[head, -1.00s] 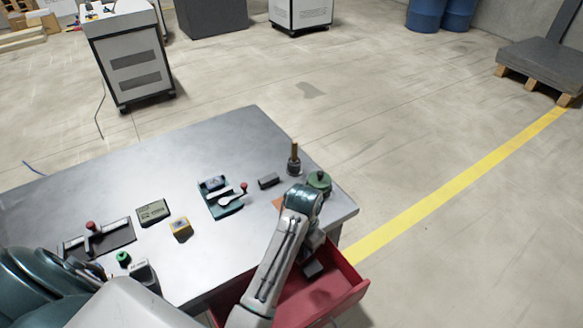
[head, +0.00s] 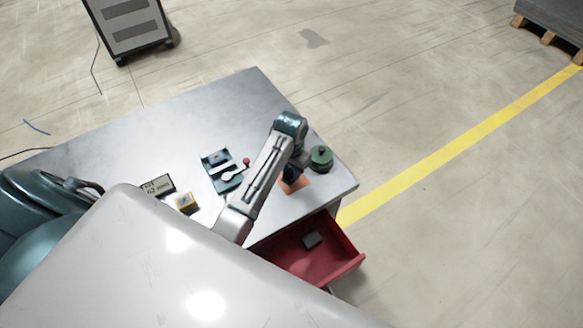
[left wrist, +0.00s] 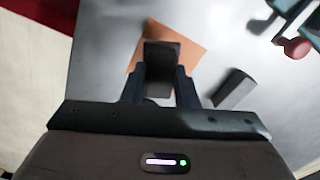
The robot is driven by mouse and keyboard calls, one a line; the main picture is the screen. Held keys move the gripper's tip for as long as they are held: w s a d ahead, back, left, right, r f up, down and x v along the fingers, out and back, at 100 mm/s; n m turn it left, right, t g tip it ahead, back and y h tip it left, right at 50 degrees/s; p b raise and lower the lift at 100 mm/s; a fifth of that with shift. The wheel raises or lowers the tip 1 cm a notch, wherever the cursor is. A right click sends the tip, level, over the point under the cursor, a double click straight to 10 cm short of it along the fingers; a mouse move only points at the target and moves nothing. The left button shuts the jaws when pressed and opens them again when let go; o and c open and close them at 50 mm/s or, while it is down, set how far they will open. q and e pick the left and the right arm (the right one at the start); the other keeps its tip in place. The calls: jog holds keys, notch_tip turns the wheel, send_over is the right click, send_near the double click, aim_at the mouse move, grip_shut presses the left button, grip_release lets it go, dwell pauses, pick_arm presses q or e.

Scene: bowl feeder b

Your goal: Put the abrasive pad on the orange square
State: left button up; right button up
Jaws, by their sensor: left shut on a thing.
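My left gripper (head: 291,176) is shut on a dark block, which I take to be the abrasive pad (left wrist: 161,55). In the left wrist view the pad sits between the fingertips (left wrist: 160,75), over the orange square (left wrist: 191,50). I cannot tell whether the pad touches the square. In the head view the orange square (head: 299,184) shows partly beneath the gripper, near the table's right edge. My right gripper is not in view.
A green lidded pot (head: 321,158) stands right of the gripper. The open red drawer (head: 345,266) holds a grey block (head: 311,240). A teal fixture (head: 222,172) with a red knob stands left of the arm. A dark block (left wrist: 233,88) lies beside the gripper.

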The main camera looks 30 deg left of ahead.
aim_at(292, 173)
pick_arm(q)
jog(key=shift+w+a, duration=0.3)
jog(key=shift+w, duration=0.4)
jog(key=shift+f+p, duration=0.3)
jog(key=shift+p, duration=0.1)
notch_tip(292, 173, down, 2)
jog(key=shift+p, duration=0.6)
jog(key=shift+f, duration=0.5)
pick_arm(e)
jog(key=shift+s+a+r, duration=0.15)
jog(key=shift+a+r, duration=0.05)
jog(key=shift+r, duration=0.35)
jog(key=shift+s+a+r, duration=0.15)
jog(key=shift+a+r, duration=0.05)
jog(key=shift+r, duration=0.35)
pick_arm(q)
jog(key=shift+f, duration=0.1)
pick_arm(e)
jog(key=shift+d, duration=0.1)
pick_arm(q)
jog(key=o, duration=1)
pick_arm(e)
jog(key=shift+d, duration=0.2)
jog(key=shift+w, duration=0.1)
